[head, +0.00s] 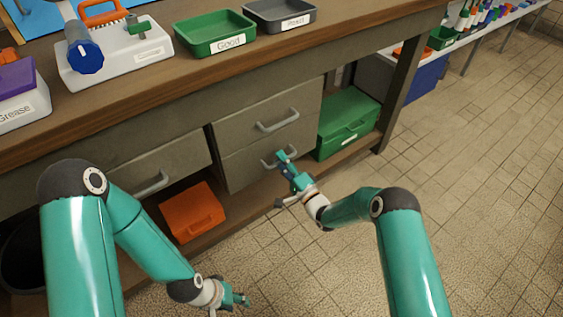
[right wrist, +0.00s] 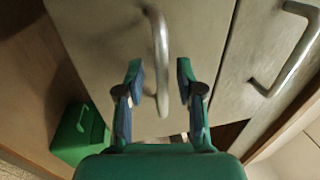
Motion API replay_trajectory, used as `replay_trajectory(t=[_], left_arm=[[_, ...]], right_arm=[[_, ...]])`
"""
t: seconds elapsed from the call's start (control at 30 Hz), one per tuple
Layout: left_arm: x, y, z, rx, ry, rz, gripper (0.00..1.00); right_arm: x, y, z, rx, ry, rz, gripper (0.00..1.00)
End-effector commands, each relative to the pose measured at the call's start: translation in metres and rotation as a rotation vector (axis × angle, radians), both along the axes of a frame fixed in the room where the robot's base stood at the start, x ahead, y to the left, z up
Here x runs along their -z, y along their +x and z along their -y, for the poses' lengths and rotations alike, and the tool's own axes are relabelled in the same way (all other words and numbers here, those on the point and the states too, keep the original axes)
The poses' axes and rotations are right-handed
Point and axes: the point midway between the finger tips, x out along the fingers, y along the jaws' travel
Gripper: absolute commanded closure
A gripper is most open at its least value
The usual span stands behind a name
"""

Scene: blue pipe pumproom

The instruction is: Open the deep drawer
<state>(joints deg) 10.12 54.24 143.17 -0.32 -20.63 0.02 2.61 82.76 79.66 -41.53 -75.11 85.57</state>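The bench has two grey drawers stacked right of centre, and the lower drawer (head: 240,172) looks like the deep one. Its grey bar handle (right wrist: 159,45) runs between the two fingers of my right gripper (right wrist: 159,78) in the right wrist view. Those fingers are apart, with a gap to the bar on each side. In the head view my right gripper (head: 286,166) is at this handle and partly hides it. The drawer is shut. My left gripper (head: 238,300) is low at the bottom, away from the drawers; its finger opening is too small to tell.
The upper drawer (head: 255,115) has its own handle close above. A green box (head: 345,125) stands on the shelf to the right, an orange box (head: 192,212) to the left. Trays and a white case (head: 115,55) sit on the bench top. The tiled floor at right is clear.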

Motion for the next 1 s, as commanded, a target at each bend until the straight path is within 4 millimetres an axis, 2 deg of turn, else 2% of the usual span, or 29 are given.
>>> replay_trajectory(t=[0.3,0.53,1.0], left_arm=[[0.0004,-0.0001,0.0001,0.000,0.000,0.000,0.60],[0.0004,-0.0001,0.0001,0.000,0.000,0.000,0.60],[0.0005,0.0000,0.0000,0.000,0.000,0.000,0.60]], right_arm=[[-0.0007,0.0022,-0.0022,0.000,0.001,-0.001,0.63],[-0.0005,0.0022,-0.0021,0.000,0.000,0.000,1.00],[0.0009,0.0004,-0.0029,-0.002,-0.001,-0.004,1.00]])
